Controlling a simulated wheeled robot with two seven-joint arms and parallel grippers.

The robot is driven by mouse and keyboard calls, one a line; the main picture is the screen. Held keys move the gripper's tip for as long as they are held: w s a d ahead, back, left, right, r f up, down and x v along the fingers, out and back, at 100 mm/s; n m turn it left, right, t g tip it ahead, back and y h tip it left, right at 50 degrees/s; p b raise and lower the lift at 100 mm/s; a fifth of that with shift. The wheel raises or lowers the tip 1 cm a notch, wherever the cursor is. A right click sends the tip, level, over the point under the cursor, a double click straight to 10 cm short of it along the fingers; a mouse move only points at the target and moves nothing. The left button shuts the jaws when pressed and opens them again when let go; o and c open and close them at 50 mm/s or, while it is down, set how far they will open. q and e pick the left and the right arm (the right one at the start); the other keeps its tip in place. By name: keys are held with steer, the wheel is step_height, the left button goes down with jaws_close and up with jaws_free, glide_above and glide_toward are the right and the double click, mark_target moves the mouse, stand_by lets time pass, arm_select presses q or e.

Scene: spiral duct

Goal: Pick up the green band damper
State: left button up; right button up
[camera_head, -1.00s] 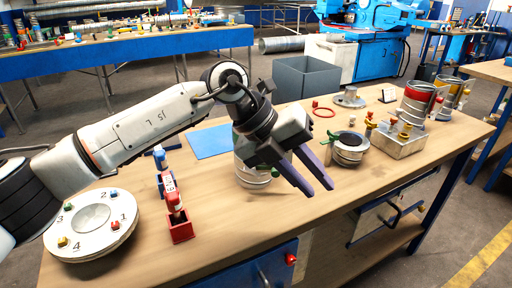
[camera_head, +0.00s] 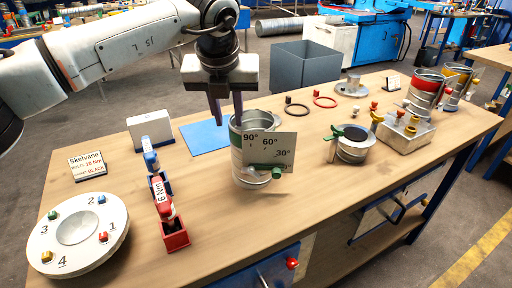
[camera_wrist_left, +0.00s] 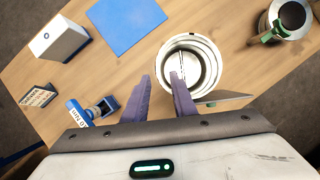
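The green band damper (camera_head: 246,166) is a metal duct piece standing upright mid-table, with a green band, a green handle low at its front and an angle plate (camera_head: 270,151) marked 90°, 60°, 30°. Its round open top (camera_wrist_left: 190,66) shows in the left wrist view. My left gripper (camera_head: 227,118) points down at the damper's left rim. Its two purple fingers (camera_wrist_left: 164,82) are apart with nothing seen held between them. The right finger overlaps the rim in the left wrist view; I cannot tell whether it touches. My right gripper is not in view.
Left of the damper are a red tool holder (camera_head: 174,235), a blue one, a white box (camera_head: 150,131) and a numbered round plate (camera_head: 50,245). A black-topped collar (camera_head: 352,146) and a metal block (camera_head: 406,136) stand right. Red-band (camera_head: 422,92) and yellow-band ducts stand farther back.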

mark_target(230, 125)
arm_select(q)
steer(key=x, duration=0.3)
steer(key=shift+w+f+p, duration=0.1)
steer(key=shift+f+p, duration=0.2)
steer(key=shift+p, duration=0.1)
jaws_close()
steer(key=shift+r, duration=0.1)
step_height(230, 125, up, 10)
steer(key=shift+d+f+b, duration=0.1)
steer(key=shift+f+b, duration=0.1)
steer(key=shift+b, duration=0.45)
step_height(230, 125, down, 6)
steer(key=b, duration=0.3)
steer(key=shift+w+d, duration=0.25)
steer(key=shift+d, duration=0.1)
stand_by(0.3)
steer(key=shift+f+b, duration=0.15)
steer(key=shift+b, duration=0.15)
